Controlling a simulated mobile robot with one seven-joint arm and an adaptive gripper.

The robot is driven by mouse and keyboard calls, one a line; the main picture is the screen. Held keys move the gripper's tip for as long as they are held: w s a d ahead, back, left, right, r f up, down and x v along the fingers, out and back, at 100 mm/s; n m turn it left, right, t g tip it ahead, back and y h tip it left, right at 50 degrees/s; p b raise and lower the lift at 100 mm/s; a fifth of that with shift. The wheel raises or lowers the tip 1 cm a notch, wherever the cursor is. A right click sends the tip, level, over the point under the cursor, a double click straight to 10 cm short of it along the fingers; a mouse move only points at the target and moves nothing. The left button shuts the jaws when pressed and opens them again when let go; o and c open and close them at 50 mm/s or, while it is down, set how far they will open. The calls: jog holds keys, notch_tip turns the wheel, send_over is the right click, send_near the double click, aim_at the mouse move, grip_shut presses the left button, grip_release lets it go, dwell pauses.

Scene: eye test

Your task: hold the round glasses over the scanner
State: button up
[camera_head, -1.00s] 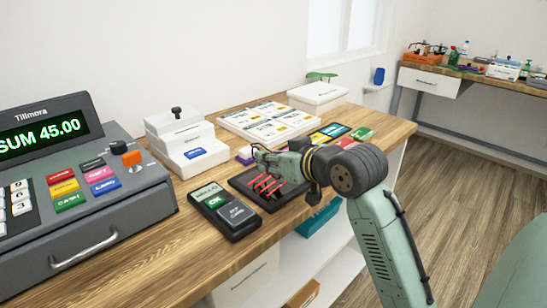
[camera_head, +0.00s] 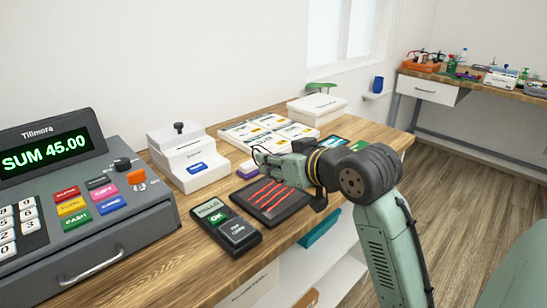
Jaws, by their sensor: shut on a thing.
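The scanner is a flat black pad with red lines on its top (camera_head: 262,201), lying on the wooden counter. My gripper (camera_head: 264,158) is above its far edge, coming in from the right, with its fingers pointing left. It is shut on a thin dark looped thing, which looks like the round glasses (camera_head: 257,151); they are too small and too mixed with the dark fingers to show their shape clearly. My gripper and arm hide the far right part of the scanner.
A card terminal (camera_head: 226,228) lies just left of the scanner, and a cash register (camera_head: 80,215) stands further left. Cards (camera_head: 358,145) lie partly behind my arm.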

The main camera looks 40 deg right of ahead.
jog(key=s+a+r+p, duration=0.1)
jog(key=s+a+r, duration=0.1)
jog(key=s+a, duration=0.4)
jog(key=s, duration=0.4)
jog(key=shift+a+r, duration=0.15)
jog(key=shift+r, duration=0.05)
jog(key=shift+s, duration=0.1)
